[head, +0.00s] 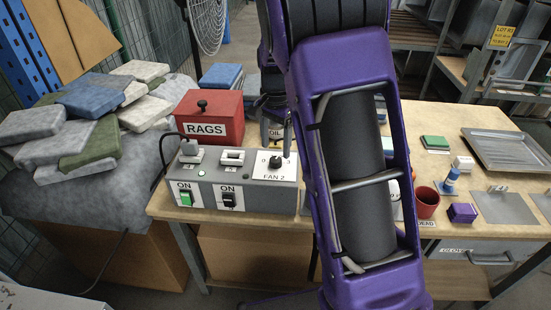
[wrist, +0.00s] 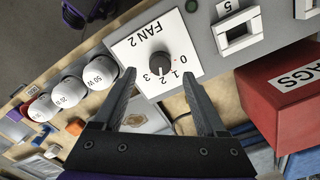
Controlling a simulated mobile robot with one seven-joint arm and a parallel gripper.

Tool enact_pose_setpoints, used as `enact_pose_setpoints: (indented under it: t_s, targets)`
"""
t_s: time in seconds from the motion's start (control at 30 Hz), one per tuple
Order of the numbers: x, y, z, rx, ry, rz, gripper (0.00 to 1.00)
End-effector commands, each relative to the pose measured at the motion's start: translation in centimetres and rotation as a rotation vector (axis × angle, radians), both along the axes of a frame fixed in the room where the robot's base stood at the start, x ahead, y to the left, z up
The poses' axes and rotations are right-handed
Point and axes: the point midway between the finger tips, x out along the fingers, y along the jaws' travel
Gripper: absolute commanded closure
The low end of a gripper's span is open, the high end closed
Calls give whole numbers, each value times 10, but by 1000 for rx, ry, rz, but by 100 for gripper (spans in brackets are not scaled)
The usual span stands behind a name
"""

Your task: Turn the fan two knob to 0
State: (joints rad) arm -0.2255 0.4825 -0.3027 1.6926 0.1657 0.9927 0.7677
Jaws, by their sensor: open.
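The fan two knob (head: 276,162) is a black round knob on a white plate marked FAN 2, at the right end of the grey control box (head: 240,194). In the wrist view the knob (wrist: 155,64) appears upside down, with the numbers 0 to 3 around one side. Its pointer setting is too small to read surely. My gripper (wrist: 158,76) is open and empty. Its two fingertips lie to either side of the knob in the wrist view, with gaps. In the head view my gripper is above and behind the knob, partly hidden by my arm.
A red RAGS box (head: 210,117) stands behind the control box. Two ON switches (head: 186,195) are on its front. A metal tray (head: 510,150) and a red cup (head: 427,203) are on the right of the bench.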

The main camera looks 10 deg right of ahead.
Motion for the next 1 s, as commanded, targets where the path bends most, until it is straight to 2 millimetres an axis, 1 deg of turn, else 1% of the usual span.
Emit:
enact_pose_setpoints:
  t_s: [0.03,0.1,0.23,0.4,0.63,0.67,0.7,0.87,1.0]
  targets:
    - [-1,0,-11,0,3,-1,26]
    - [0,0,-22,0,2,-1,26]
    - [0,0,-36,-1,1,0,26]
    - [0,0,-43,-1,-1,1,26]
    - [0,0,-43,0,-1,0,26]
    - [0,0,-43,0,-1,0,29]
    - [0,0,-43,0,-1,0,37]
    - [0,0,-43,0,-1,0,65]
    - [0,0,-42,0,-1,0,91]
